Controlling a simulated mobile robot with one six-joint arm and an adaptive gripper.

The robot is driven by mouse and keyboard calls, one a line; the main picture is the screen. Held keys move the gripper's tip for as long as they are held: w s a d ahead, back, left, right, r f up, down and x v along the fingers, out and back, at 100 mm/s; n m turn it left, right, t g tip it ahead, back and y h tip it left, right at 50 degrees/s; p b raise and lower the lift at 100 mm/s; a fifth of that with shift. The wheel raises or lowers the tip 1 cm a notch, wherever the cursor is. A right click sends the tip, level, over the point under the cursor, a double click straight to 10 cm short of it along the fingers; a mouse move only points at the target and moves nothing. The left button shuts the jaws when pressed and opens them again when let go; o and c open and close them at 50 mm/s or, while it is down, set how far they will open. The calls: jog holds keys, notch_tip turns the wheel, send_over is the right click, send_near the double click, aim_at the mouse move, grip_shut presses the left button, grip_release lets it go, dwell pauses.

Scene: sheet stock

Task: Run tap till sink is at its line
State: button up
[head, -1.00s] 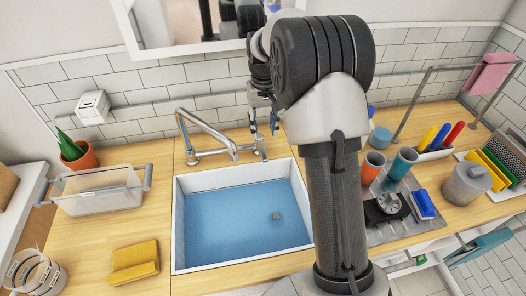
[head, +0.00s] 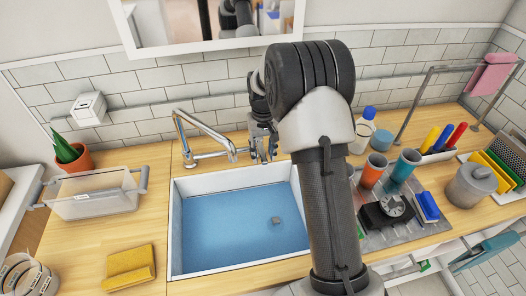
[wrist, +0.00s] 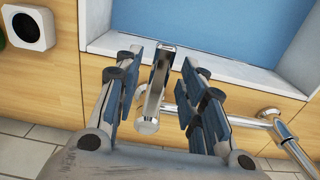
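The white-rimmed sink (head: 176,235) holds blue water (head: 225,225); its rim also shows in the wrist view (wrist: 100,42). I cannot make out a fill line. The chrome tap's spout (head: 205,130) reaches over the sink's back edge, and no stream shows from it. The tap's lever (wrist: 155,85) stands at the back right of the sink. My gripper (head: 263,156) is at this lever. In the wrist view my gripper (wrist: 158,80) is open, with the lever between its fingers and gaps on both sides.
A small grey piece (head: 276,220) shows in the sink. Orange (head: 373,170) and teal cups (head: 404,166) and a white bottle (head: 363,133) are on the right. A tiled wall stands close behind.

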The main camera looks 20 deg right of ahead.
grip_shut()
dwell(0.6)
jog(key=d+n+p, duration=0.1)
jog(key=n, duration=0.1)
jog(key=d+n+p, duration=0.2)
jog(key=n, duration=0.1)
jog(key=shift+w+d, duration=0.1)
jog(key=shift+d, duration=0.2)
jog(key=shift+o, duration=0.5)
grip_release()
jog(key=shift+r, duration=0.1)
